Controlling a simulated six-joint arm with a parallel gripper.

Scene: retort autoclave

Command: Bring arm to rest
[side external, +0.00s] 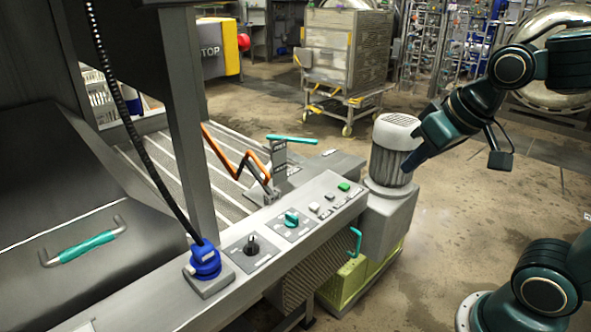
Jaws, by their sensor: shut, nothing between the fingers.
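My dark green arm comes in from the right edge. My gripper (413,162) points down and to the left, just right of the grey motor (392,150), which it partly overlaps in the picture. The fingers are small and dark here, and they look closed with nothing held. I cannot tell whether the gripper touches the motor or is only in front of it.
The control panel (235,255) has a teal knob (291,218), a black knob (252,245), a green button (344,186) and a blue plug (205,260). An orange linkage (235,165) stands behind it. A wheeled metal rack (345,48) is at the back.

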